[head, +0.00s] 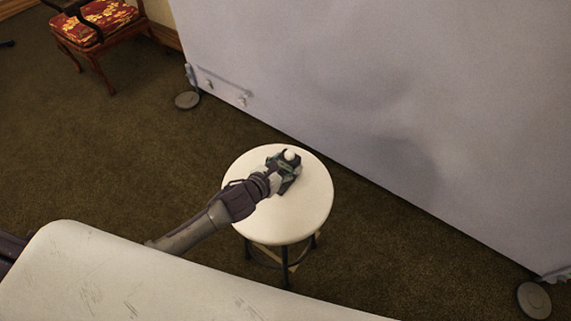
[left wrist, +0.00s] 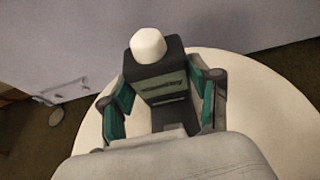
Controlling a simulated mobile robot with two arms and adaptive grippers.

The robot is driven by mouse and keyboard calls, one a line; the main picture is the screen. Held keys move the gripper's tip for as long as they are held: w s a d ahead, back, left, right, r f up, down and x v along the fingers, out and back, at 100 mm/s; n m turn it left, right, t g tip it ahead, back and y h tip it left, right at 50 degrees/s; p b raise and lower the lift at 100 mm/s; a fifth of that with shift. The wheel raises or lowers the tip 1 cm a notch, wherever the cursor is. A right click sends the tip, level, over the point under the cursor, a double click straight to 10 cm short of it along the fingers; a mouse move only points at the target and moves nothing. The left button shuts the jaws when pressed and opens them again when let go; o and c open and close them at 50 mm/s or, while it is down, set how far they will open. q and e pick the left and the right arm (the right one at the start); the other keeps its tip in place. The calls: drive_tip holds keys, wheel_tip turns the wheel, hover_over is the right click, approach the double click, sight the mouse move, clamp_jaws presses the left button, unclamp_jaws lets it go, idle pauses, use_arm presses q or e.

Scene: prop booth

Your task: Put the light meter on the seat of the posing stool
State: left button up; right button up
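The light meter (left wrist: 168,86) is a dark box with a white dome on one end. In the head view its white dome (head: 290,155) shows at the tip of my left gripper (head: 284,170), over the round white seat of the posing stool (head: 305,214). In the left wrist view the meter sits between the teal pads of my left gripper (left wrist: 162,94), with a finger against each side. The stool seat (left wrist: 262,108) spreads out behind and below it. I cannot tell for sure whether the meter touches the seat. My right gripper is not in view.
A pale, scuffed tabletop (head: 120,280) fills the near left. A large grey-lilac panel (head: 380,90) stands behind the stool on round feet (head: 534,300). A wooden chair with a red floral seat (head: 97,24) is at the far left. Brown carpet lies open between them.

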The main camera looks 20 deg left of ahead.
use_arm(q)
drive_tip(key=o, duration=0.3)
drive_tip(key=shift+o, duration=0.2)
drive_tip(key=shift+s+r, duration=0.15)
drive_tip(key=shift+r, duration=0.05)
drive_tip(key=v, duration=1.1)
drive_tip(key=shift+s+a+p, duration=0.15)
drive_tip(key=shift+s+p, duration=0.2)
drive_tip(key=shift+p, duration=0.1)
drive_tip(key=shift+r, duration=0.1)
